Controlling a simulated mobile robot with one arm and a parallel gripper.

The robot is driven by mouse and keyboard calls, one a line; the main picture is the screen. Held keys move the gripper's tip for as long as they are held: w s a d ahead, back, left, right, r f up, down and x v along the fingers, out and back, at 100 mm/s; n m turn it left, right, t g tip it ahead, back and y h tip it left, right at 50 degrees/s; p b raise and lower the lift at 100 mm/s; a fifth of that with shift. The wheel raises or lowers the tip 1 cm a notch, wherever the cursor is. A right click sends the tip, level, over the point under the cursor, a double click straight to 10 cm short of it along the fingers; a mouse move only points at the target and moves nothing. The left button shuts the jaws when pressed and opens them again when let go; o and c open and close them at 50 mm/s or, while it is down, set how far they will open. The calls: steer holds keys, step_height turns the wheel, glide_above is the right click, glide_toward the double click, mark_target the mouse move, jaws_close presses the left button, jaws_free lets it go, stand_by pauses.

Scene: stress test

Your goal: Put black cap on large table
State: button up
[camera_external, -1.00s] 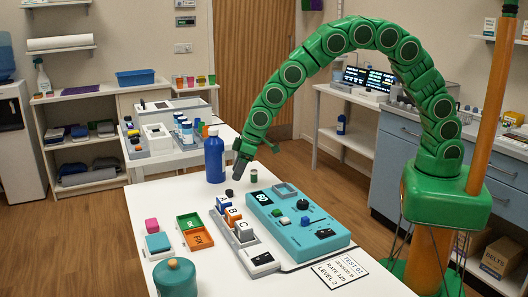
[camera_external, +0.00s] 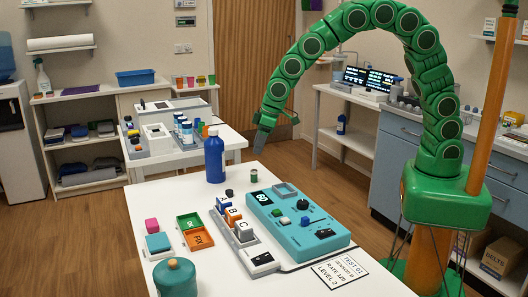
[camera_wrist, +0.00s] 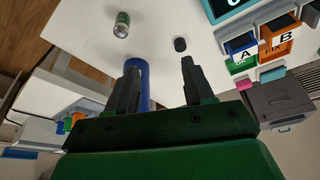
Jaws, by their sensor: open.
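A small black cap (camera_external: 230,193) lies on the large white table (camera_external: 185,197), just right of the foot of a blue bottle (camera_external: 214,158). In the wrist view the black cap (camera_wrist: 180,44) sits alone on the bare white top, beyond the fingers. My gripper (camera_external: 260,145) is raised above the far right edge of the table, to the right of the bottle. In the wrist view my gripper (camera_wrist: 160,68) is open with nothing between its fingers. The blue bottle (camera_wrist: 143,80) shows partly behind the left finger.
A small green can (camera_external: 254,177) stands right of the cap. Green and orange trays (camera_external: 195,231), a pink block (camera_external: 152,225) and a teal pot (camera_external: 175,278) are nearer the front left.

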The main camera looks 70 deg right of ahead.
steer(key=s+d+r+m+g, duration=0.1)
steer(key=s+d+r, duration=0.2)
steer(key=s+d, duration=0.25)
steer(key=s+d+r+g+h, duration=0.1)
steer(key=s+d+r, duration=0.2)
steer(key=s+d, duration=0.3)
steer(key=s+d+r+m, duration=0.1)
steer(key=s+d+r, duration=0.25)
steer(key=s, duration=0.45)
steer(key=s+d+r+m+g, duration=0.1)
steer(key=s+d, duration=0.3)
steer(key=s, duration=0.8)
steer(key=s+d+r+g, duration=0.1)
steer(key=s+d, duration=0.3)
steer(key=s, duration=0.8)
steer(key=shift+s+m+g, duration=0.4)
steer(key=shift+g, duration=0.3)
